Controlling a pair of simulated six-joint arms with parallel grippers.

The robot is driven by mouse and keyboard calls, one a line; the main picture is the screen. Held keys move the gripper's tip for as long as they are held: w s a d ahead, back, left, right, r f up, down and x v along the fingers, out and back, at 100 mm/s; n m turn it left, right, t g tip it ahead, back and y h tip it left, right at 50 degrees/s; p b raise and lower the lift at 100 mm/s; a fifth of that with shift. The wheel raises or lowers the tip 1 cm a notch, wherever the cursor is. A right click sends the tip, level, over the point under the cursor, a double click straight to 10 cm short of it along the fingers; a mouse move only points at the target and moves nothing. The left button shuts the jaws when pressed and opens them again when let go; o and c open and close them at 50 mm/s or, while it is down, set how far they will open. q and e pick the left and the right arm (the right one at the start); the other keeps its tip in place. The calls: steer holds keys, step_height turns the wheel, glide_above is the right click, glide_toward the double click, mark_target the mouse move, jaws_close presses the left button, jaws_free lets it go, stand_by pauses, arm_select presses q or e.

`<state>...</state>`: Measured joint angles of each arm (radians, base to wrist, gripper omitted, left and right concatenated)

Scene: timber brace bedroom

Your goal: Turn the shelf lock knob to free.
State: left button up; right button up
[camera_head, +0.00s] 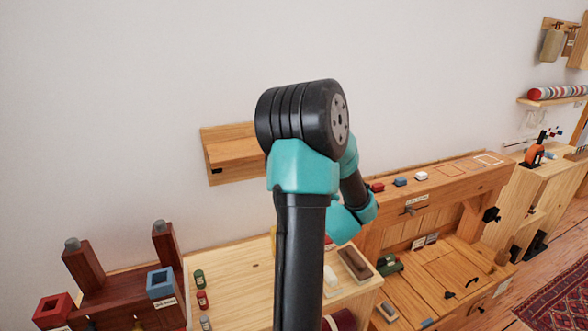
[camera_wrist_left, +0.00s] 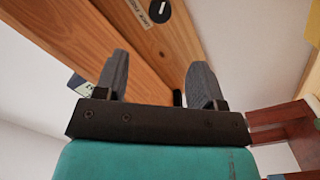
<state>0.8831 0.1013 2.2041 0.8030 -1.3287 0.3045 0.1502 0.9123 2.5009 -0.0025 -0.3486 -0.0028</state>
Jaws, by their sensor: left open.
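A round black knob (camera_wrist_left: 160,11) with a white mark shows at the top of the left wrist view. It sits on a wooden board (camera_wrist_left: 98,45) beside a pale label (camera_wrist_left: 138,12), whose small print I cannot read surely. My left gripper (camera_wrist_left: 158,72) is open, with its two grey fingers apart and nothing held between them. The knob lies beyond the fingertips, apart from them. In the head view an arm of mine stands in front of a wooden wall shelf (camera_head: 227,150); the knob and the left fingertips cannot be made out there. My right gripper is not in view.
In the head view a dark red wooden stand (camera_head: 120,285) with a blue block (camera_head: 161,283) is at lower left. A wooden workbench (camera_head: 450,195) with several small blocks is at right. A pale wooden table (camera_head: 232,275) lies below the shelf. The wall around the shelf is bare.

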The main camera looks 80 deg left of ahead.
arm_select(q)
steer(key=a, duration=0.5)
steer(key=s+a, duration=0.1)
steer(key=a, duration=0.5)
steer(key=s+a, duration=0.1)
steer(key=a, duration=0.4)
steer(key=shift+s+a, duration=0.15)
steer(key=c, duration=0.9)
